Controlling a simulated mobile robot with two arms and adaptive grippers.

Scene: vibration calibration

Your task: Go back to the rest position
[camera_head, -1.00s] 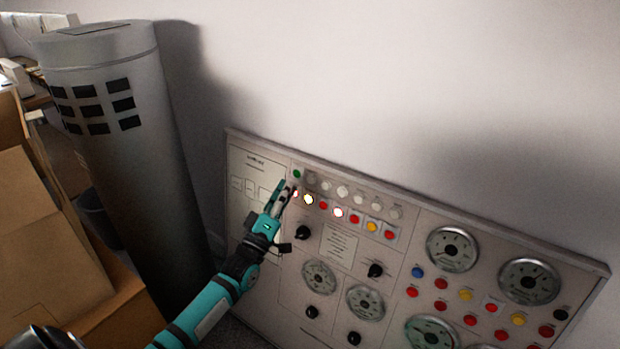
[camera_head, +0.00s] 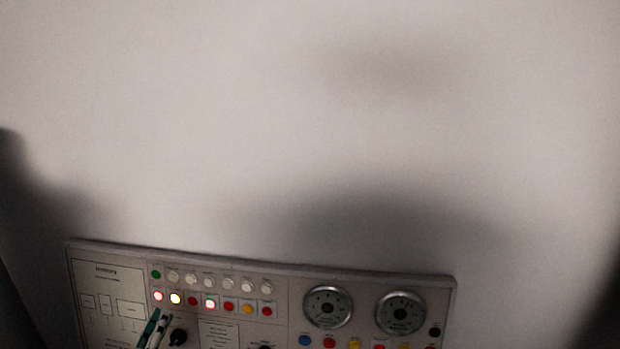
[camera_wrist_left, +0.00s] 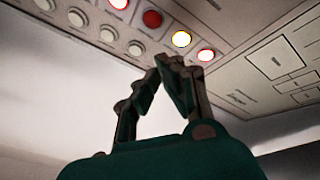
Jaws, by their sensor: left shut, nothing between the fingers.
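My left gripper (camera_head: 153,328) shows only by its fingers at the bottom edge of the head view, in front of the left part of the control panel (camera_head: 281,290). In the left wrist view its teal fingers (camera_wrist_left: 165,75) meet at the tips with nothing between them. They point toward the panel's row of buttons, just below the lit yellow button (camera_wrist_left: 181,39) and the lit red button (camera_wrist_left: 206,55). I cannot tell the gap to the panel. My right gripper is not in view.
Dark shapes stand at the left and right picture edges.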

